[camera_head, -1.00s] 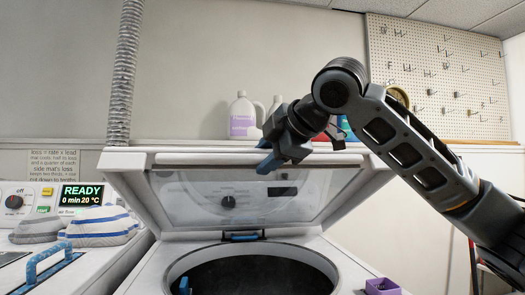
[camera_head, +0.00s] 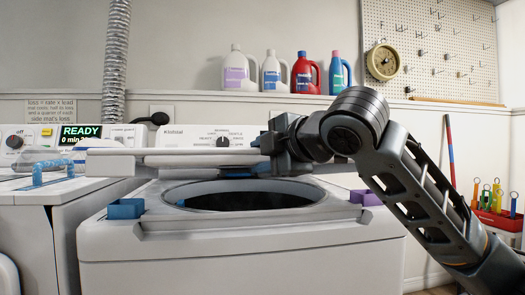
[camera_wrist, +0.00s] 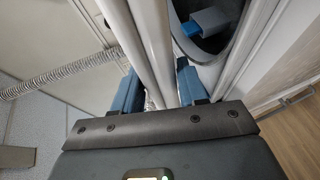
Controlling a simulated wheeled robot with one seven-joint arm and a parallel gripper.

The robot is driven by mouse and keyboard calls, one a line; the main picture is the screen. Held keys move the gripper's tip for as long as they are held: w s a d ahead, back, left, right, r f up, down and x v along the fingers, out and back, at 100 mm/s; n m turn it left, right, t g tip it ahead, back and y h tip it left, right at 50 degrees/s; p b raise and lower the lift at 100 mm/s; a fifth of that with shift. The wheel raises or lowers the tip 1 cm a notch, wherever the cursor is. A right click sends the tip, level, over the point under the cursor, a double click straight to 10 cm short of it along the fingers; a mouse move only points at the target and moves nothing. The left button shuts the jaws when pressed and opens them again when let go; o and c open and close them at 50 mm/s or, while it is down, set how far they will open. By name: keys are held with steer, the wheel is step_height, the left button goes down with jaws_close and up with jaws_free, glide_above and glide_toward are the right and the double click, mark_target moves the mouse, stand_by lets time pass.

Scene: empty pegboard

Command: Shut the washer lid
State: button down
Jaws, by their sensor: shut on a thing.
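The white washer (camera_head: 240,245) stands in front of me with its round dark drum opening (camera_head: 240,195) showing. Its lid (camera_head: 185,157) is partly lowered, seen nearly edge-on and close to level, with a gap between it and the washer top. In the wrist view my gripper's blue fingers (camera_wrist: 158,88) sit on either side of the white lid edge (camera_wrist: 155,45). Part of the drum opening (camera_wrist: 225,40) shows beside the lid there.
A blue box (camera_head: 125,208) sits at the washer top's left corner, and a purple box (camera_head: 365,197) at its right. Another machine with a READY display (camera_head: 82,133) stands to the left. Detergent bottles (camera_head: 306,75) line the ledge behind. A red tool caddy (camera_head: 497,218) is at far right.

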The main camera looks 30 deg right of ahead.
steer(key=shift+f, duration=0.6)
steer(key=c, duration=0.7)
jaws_free()
steer(key=shift+c, duration=0.2)
steer(key=shift+r, duration=0.1)
steer(key=shift+s, duration=0.1)
steer(key=shift+s+r, duration=0.2)
steer(key=shift+s, duration=0.1)
steer(key=p+v, duration=0.2)
steer(key=v, duration=0.5)
